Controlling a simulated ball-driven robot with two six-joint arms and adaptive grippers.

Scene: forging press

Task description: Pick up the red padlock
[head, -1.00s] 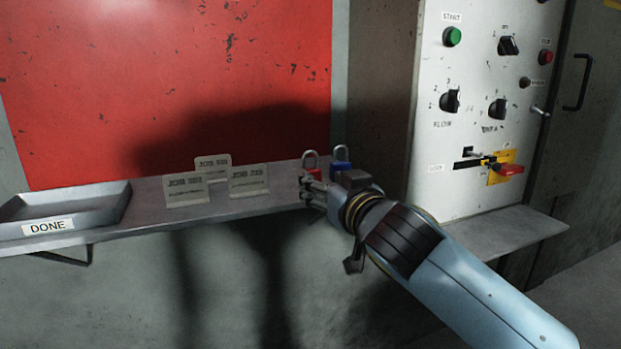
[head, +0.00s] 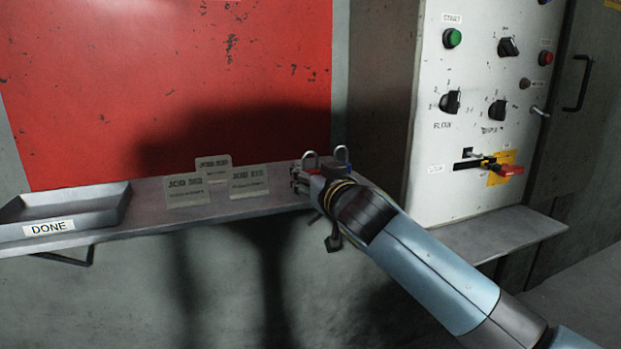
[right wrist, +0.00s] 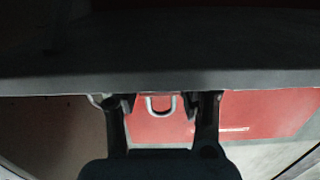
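The red padlock (head: 314,171) stands on the narrow shelf with its silver shackle up; my gripper hides most of its body in the head view. My right gripper (head: 301,178) is at the padlock, just in front of it. In the right wrist view, which looks upside down, its two fingers (right wrist: 163,112) are apart, with the padlock's shackle (right wrist: 160,113) showing between them. I cannot tell whether they touch the body. A blue padlock stands close by on the right; mostly its shackle (head: 342,153) shows. My left gripper is not in view.
The shelf (head: 150,222) carries three job cards (head: 248,181) left of the padlocks and a grey tray (head: 115,210) labelled DONE at the far left. A control panel (head: 470,130) with knobs and a red-handled switch (head: 508,170) stands on the right.

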